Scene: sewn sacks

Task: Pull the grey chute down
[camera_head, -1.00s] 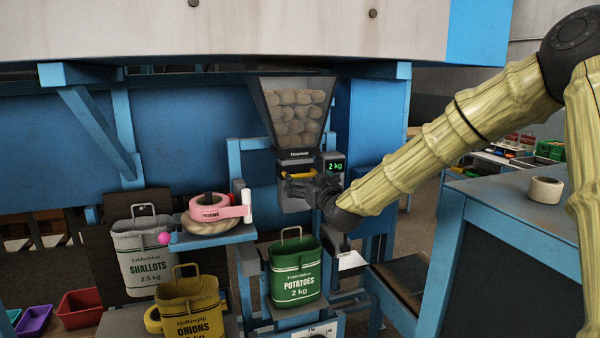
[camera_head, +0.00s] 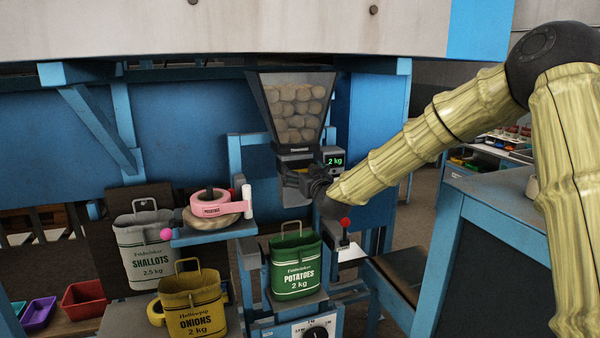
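The grey chute (camera_head: 291,194) hangs under the potato-filled hopper (camera_head: 294,108), above the green potatoes sack (camera_head: 296,266). My gripper (camera_head: 304,182) is at the chute's front, reaching in from the right.
A display (camera_head: 334,161) reading 2 kg is right of the chute. A red-knobbed lever (camera_head: 345,224) stands below my wrist. Shallots (camera_head: 149,250) and onions (camera_head: 193,302) sacks stand lower left.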

